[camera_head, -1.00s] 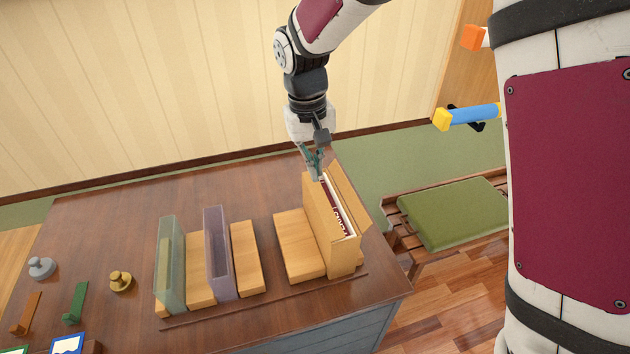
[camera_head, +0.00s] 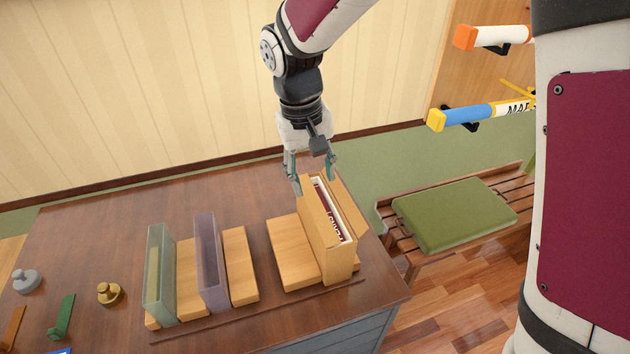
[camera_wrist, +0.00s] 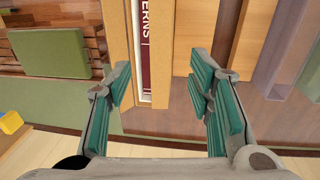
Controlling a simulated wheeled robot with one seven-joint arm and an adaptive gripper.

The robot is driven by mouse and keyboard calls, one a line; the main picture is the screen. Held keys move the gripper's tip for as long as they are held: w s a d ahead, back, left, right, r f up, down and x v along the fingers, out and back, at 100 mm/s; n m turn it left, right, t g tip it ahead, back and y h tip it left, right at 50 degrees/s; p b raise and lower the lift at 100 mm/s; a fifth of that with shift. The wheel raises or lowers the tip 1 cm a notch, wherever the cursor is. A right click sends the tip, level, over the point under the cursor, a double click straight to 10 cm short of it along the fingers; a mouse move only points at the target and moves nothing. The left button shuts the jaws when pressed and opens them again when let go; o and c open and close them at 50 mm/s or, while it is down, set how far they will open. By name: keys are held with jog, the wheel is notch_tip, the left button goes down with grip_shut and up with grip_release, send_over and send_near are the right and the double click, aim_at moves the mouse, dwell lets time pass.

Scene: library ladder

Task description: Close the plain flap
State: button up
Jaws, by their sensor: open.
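A plain light-wood case (camera_head: 328,252) stands upright at the right end of the row on the desk, with a dark red, white-edged book (camera_head: 333,220) inside. A plain panel (camera_head: 349,205), which looks like the flap, leans outward along the case's right side, leaving the top open. The wrist view shows the book (camera_wrist: 155,45) in the slot between the wooden walls. My gripper (camera_head: 314,180) is open and empty above the far end of the case. In the wrist view its fingers (camera_wrist: 160,95) are spread on either side of the case; contact cannot be told.
Wooden blocks (camera_head: 290,253), a purple clear holder (camera_head: 210,262) and a green clear holder (camera_head: 160,275) stand to the left on the desk (camera_head: 100,225). A bench with a green cushion (camera_head: 455,215) is at right. Rolled tubes (camera_head: 470,115) stick out above it.

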aim_at(319, 213)
jog(key=f, duration=0.6)
jog(key=d+f+p, duration=0.1)
jog(key=f, duration=0.2)
jog(key=shift+w+f, duration=0.1)
grip_shut()
